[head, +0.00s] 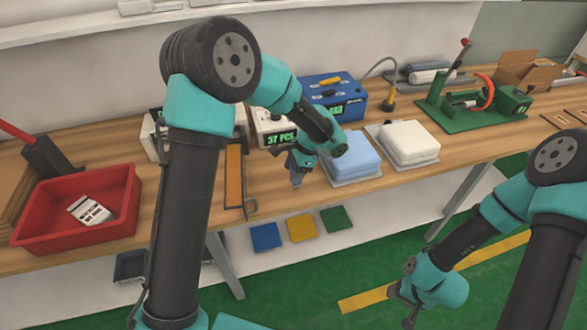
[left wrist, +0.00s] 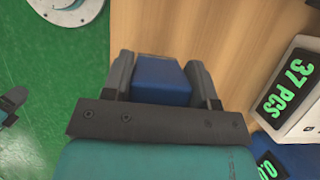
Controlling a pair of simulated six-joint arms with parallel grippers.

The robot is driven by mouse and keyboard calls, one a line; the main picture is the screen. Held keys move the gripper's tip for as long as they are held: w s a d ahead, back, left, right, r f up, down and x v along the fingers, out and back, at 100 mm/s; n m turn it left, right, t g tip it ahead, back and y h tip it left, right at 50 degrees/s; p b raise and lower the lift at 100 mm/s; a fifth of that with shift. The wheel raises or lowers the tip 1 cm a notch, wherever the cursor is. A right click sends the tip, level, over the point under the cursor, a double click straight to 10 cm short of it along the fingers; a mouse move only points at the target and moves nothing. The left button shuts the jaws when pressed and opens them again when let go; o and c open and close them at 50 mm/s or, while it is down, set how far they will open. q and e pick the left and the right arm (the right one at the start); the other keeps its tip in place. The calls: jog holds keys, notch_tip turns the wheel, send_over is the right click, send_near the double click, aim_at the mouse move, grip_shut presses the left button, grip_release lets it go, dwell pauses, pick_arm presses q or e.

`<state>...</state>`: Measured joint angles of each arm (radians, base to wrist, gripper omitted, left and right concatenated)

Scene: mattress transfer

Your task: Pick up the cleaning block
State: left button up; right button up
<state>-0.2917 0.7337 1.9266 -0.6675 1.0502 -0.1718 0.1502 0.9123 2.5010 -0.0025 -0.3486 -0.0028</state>
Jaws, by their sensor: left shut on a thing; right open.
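The cleaning block appears to be the blue block (left wrist: 160,84) in the left wrist view. It sits between the two grey fingers of my left gripper (left wrist: 163,88), which is shut on it. In the head view my left gripper (head: 297,176) is over the front part of the wooden table, left of the light blue mattress. The block is too small and covered there to make out clearly, and I cannot tell whether it touches the table. My right gripper (head: 404,296) is open and empty, low over the green floor in front of the table.
A light blue mattress (head: 352,153) and a white mattress (head: 408,141) lie on the wooden table (head: 470,140). Displays (head: 280,137), a blue box (head: 325,88) and a green fixture (head: 460,119) stand behind or beside them. A red bin (head: 122,190) is at the left.

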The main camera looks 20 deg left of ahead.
pick_arm(q)
jog(key=s+d+r, duration=0.1)
jog(key=s+d, duration=0.3)
jog(key=s, duration=0.9)
jog(key=shift+r, duration=0.15)
jog(key=w+a+r+n+g+h, duration=0.1)
jog(key=w+a+n, duration=0.3)
jog(key=w, duration=0.4)
jog(key=w+a+r+n+h, duration=0.1)
jog(key=w+a+n, duration=0.3)
jog(key=w, duration=0.4)
jog(key=shift+r+g+h, duration=0.4)
jog(key=shift+r, duration=0.1)
jog(key=s+d+f+m+t+y, duration=0.1)
jog(key=s+d+m, duration=0.3)
jog(key=s, duration=0.4)
jog(key=s+d+f+m+y, duration=0.1)
jog(key=s+d+m, duration=0.3)
jog(key=s, duration=0.4)
jog(key=shift+f+t+y, duration=0.3)
jog(key=shift+f+t, duration=0.05)
jog(key=shift+t, duration=0.05)
